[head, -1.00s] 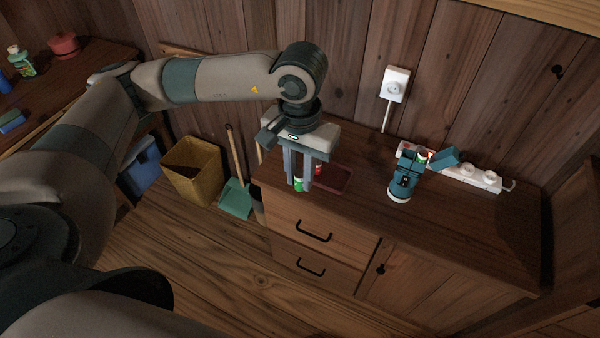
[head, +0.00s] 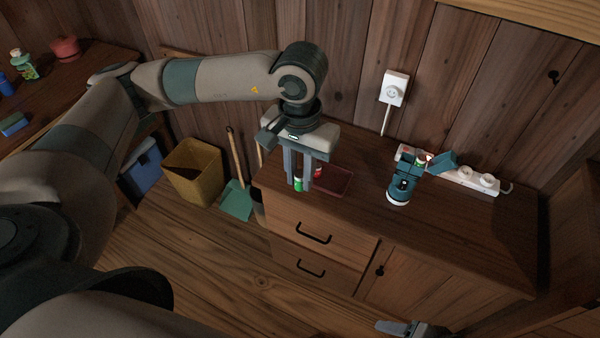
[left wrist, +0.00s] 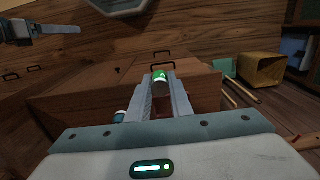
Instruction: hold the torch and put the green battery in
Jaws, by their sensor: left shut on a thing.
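My left gripper (head: 300,186) points down over the left end of the wooden cabinet and is shut on the green battery (head: 298,184). The battery also shows between the fingers in the left wrist view (left wrist: 161,76). The teal torch (head: 402,186) stands on the cabinet to the right, apart from the gripper, its teal cap (head: 443,161) swung open to the right. Something small and light-coloured with green and red shows at its open end. My right gripper (head: 400,328) shows partly at the bottom edge, away from the torch; its jaw opening is unclear.
A dark red tray (head: 337,181) lies just behind the left gripper, with a small red item (head: 318,172) near it. A white power strip (head: 478,178) lies behind the torch. The cabinet top (head: 455,220) is clear in front. A yellow basket (head: 195,172) stands on the floor left.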

